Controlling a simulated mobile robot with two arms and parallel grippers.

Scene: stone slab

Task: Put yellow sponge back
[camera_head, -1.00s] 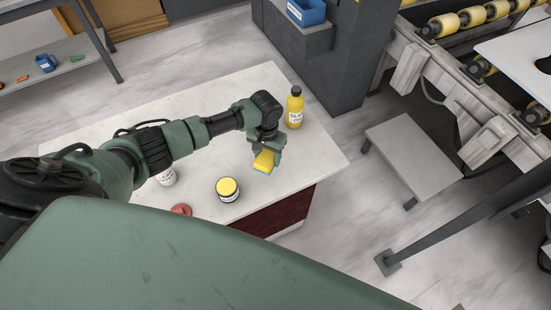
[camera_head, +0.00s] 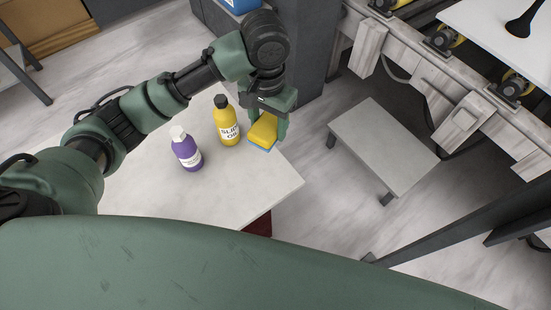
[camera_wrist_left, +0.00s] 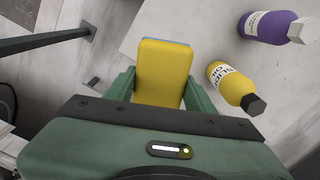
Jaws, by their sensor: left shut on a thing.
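The yellow sponge (camera_head: 263,133) has a blue layer on one face. My left gripper (camera_head: 271,122) is shut on it and holds it up near the right corner of the white stone slab. In the left wrist view the sponge (camera_wrist_left: 163,72) sits between the two green fingers, its yellow face toward the camera. My right gripper is in neither view.
A yellow bottle (camera_head: 228,125) and a purple bottle (camera_head: 186,150) stand upright on the slab (camera_head: 235,200), left of the sponge. A low grey bench (camera_head: 385,147) stands on the floor to the right. Roller conveyor machinery (camera_head: 450,85) is beyond it.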

